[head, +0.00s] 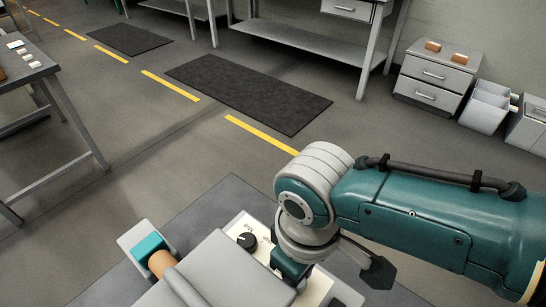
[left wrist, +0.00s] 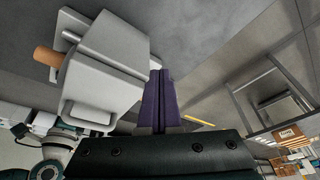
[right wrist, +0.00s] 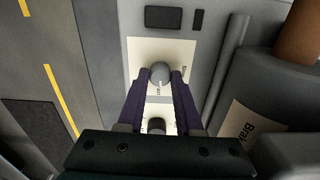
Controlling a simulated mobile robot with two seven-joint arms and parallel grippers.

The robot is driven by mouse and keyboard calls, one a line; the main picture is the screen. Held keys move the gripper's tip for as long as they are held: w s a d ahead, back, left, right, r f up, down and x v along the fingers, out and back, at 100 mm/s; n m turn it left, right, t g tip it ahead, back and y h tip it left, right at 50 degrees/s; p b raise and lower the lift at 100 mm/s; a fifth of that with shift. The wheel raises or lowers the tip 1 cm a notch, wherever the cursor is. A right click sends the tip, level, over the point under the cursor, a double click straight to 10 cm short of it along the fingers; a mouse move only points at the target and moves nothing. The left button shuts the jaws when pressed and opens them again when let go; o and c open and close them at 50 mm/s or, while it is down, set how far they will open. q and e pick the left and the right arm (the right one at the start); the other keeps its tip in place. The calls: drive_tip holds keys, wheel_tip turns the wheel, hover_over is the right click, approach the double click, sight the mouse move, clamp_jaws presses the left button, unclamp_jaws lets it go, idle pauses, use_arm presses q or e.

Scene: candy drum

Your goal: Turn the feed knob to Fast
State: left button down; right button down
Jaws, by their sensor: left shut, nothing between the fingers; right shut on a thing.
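The feed knob, as far as I can tell, is the round grey knob (right wrist: 160,74) on a cream label plate (right wrist: 139,58) in the right wrist view. My right gripper (right wrist: 158,76) is shut on it, with a purple finger on each side. A pale pointer mark on the knob points toward the bottom of that picture. Small lettering lies beside it, too small to read surely. In the head view my right gripper (head: 290,268) covers this knob. My left gripper (left wrist: 158,78) is shut and empty beside the grey machine (left wrist: 108,55) in the left wrist view.
A black knob (head: 246,240) sits on the same panel, and a dark knob (right wrist: 156,124) shows below the grey one. A label reading "Brak…" (right wrist: 238,122) is on the machine.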

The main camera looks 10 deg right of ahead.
drive_tip(key=shift+r+m, duration=0.1)
drive_tip(key=shift+m, duration=0.8)
drive_tip(key=shift+p, duration=0.3)
drive_tip(key=c, duration=0.6)
unclamp_jaws()
wheel_tip(320, 180, up, 10)
drive_tip(key=p, duration=0.5)
